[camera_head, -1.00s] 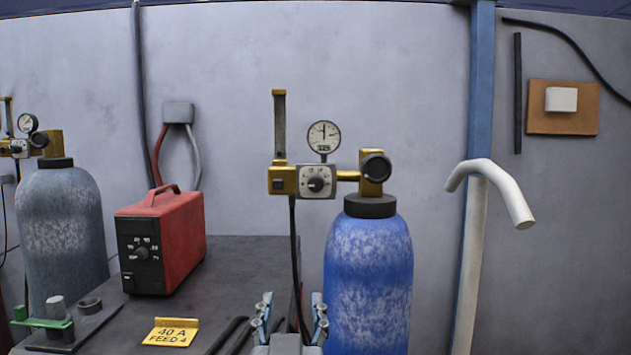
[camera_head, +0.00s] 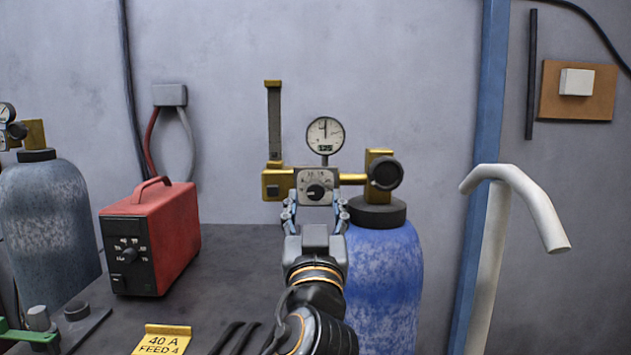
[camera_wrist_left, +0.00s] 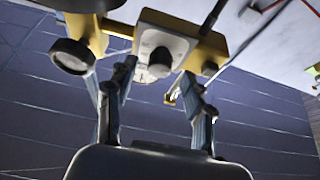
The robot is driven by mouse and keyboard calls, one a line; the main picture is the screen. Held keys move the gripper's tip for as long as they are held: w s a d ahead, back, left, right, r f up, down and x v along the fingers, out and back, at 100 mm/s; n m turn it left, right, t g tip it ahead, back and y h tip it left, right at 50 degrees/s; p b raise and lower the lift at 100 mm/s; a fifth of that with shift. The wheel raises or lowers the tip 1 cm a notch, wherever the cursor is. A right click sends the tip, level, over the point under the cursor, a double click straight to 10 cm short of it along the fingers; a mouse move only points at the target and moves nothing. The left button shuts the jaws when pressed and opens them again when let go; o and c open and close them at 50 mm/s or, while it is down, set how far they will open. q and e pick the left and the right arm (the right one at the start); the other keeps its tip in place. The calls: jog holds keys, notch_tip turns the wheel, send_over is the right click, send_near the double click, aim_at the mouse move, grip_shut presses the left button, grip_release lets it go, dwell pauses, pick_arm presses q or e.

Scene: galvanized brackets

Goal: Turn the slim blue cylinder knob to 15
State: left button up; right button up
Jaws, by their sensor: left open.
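The blue cylinder (camera_head: 385,285) stands right of centre with a brass regulator (camera_head: 278,184) above it. A black round knob (camera_head: 315,192) sits on a pale square dial plate (camera_head: 308,176) with small marks, too small to read surely. The knob also shows in the left wrist view (camera_wrist_left: 160,62). My left gripper (camera_head: 316,208) is open, just below and in front of the dial. In the wrist view its fingers stand apart, to either side of the knob and short of it, with no contact visible. My right gripper is not in view.
A round gauge (camera_head: 325,135) stands above the dial. A second black round part (camera_head: 385,173) is on the right. A red welder box (camera_head: 165,235) with its own knob sits on the dark bench (camera_head: 235,265). A grey-blue cylinder (camera_head: 45,225) stands left. A white bent pipe (camera_head: 497,210) rises right.

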aim_at(315, 190)
pick_arm(q)
jog(key=shift+w+r, duration=0.4)
jog(key=shift+w, duration=0.15)
jog(key=shift+w+r+p, duration=0.1)
jog(key=shift+w+p, duration=0.15)
jog(key=shift+p, duration=0.05)
jog(key=shift+w, duration=0.35)
jog(key=c, duration=0.5)
grip_shut()
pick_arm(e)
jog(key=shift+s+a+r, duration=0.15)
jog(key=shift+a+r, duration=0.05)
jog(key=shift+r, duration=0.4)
